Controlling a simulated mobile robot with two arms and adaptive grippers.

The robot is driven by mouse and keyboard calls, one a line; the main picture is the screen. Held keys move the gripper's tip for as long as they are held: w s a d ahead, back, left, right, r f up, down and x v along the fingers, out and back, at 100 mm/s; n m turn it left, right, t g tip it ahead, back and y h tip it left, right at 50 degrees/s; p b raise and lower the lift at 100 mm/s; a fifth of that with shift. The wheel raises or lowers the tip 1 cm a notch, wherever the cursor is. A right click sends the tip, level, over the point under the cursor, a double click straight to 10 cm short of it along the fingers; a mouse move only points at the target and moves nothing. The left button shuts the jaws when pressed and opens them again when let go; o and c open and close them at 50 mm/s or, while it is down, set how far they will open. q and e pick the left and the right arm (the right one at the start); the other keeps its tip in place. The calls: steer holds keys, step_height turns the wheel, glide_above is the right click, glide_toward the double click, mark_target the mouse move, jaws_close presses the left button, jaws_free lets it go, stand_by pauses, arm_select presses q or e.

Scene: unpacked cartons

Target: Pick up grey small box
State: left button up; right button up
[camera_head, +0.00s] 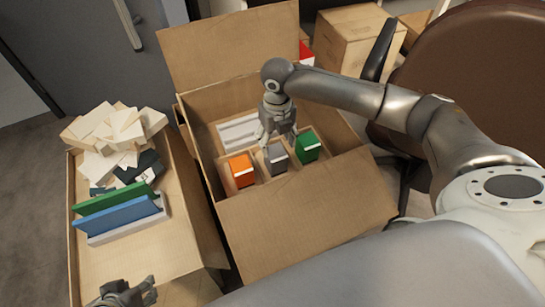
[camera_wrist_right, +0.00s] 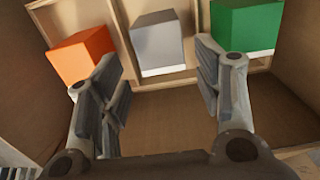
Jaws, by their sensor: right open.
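The grey small box (camera_head: 276,158) sits in a divided tray inside the open carton, between an orange box (camera_head: 241,170) and a green box (camera_head: 307,146). In the right wrist view the grey box (camera_wrist_right: 158,42) shows beyond and between my fingertips. My right gripper (camera_head: 278,134) reaches down into the carton, just above the grey box. It is open and empty, with a finger on each side in the right wrist view (camera_wrist_right: 162,88). My left gripper (camera_head: 128,294) is at the bottom left, over the left carton's near end; its fingers are too small to read.
The open carton (camera_head: 290,225) has raised flaps and walls around the tray. White binders (camera_head: 237,132) lie behind the boxes. The left carton (camera_head: 150,250) carries blue and green folders (camera_head: 115,213) and piled white boxes (camera_head: 110,130). A brown chair (camera_head: 470,80) stands at right.

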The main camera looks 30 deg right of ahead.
mark_target(276, 153)
step_height(276, 153, down, 5)
steer(key=shift+f+b, duration=0.1)
steer(key=shift+b, duration=0.7)
steer(key=shift+f, duration=0.3)
step_height(276, 153, down, 5)
steer(key=shift+w+r+b, duration=0.1)
steer(key=shift+r+b, duration=0.1)
steer(key=shift+b, duration=1)
arm_select(q)
steer(key=w+d+r+t+h, duration=0.1)
steer(key=w+d+r+t, duration=0.1)
steer(key=w+r+t, duration=0.3)
steer(key=w+d+r+t+h, duration=0.2)
steer(key=w+d+r+t, duration=0.1)
steer(key=w+r+t, duration=0.3)
steer(key=w+r, duration=0.2)
steer(key=w, duration=0.1)
steer(key=shift+d+m, duration=0.3)
arm_select(e)
steer(key=shift+f, duration=0.15)
steer(key=c, duration=0.8)
